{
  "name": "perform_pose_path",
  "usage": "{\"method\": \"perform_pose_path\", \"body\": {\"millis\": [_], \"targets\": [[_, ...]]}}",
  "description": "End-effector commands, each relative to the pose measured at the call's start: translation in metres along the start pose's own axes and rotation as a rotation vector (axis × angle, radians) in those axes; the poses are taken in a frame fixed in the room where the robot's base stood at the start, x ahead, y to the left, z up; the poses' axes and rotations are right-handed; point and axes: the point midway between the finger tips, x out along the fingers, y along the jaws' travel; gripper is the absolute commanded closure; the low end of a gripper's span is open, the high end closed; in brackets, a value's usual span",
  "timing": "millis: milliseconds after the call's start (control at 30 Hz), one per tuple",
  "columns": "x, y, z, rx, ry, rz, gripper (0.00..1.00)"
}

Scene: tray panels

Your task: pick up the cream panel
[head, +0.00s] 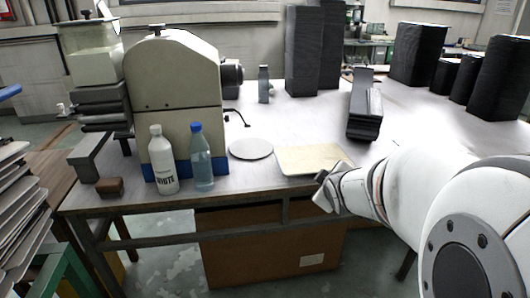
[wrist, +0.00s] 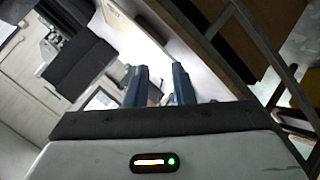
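The cream panel (head: 308,158) lies flat on the table near its front edge, right of a round pale plate (head: 251,149). My gripper (head: 324,191) is at the table's front edge, close to the panel's near right corner. In the head view I cannot tell whether it touches the panel. In the wrist view my gripper (wrist: 159,84) has its two dark fingers apart, with nothing held between them. The panel cannot be made out for certain in the wrist view.
A white bottle (head: 163,160) and a blue-capped clear bottle (head: 202,158) stand before a large beige machine (head: 176,85) on the left. A black stack (head: 365,106) lies behind the panel. Tall black blocks (head: 303,48) stand at the back. A brown box (head: 265,250) is under the table.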

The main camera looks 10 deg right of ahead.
Motion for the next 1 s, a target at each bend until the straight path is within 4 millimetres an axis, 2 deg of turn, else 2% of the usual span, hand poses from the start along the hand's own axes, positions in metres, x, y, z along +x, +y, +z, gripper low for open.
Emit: {"method": "perform_pose_path", "body": {"millis": [33,100,200,300,400,567,767,1000], "targets": [[0.029,-0.009,0.017,-0.068,0.039,0.046,0.78],[0.051,-0.005,0.025,-0.179,0.106,0.118,0.78],[0.078,-0.003,0.035,-0.335,0.199,0.224,0.78],[0.096,-0.004,0.044,-0.47,0.278,0.32,0.78],[0.107,-0.004,0.05,-0.57,0.339,0.401,0.78],[0.111,-0.004,0.054,-0.653,0.392,0.475,0.78],[0.116,0.002,0.047,-0.669,0.404,0.49,0.78],[0.141,0.012,0.029,-0.667,0.405,0.488,0.78]]}}
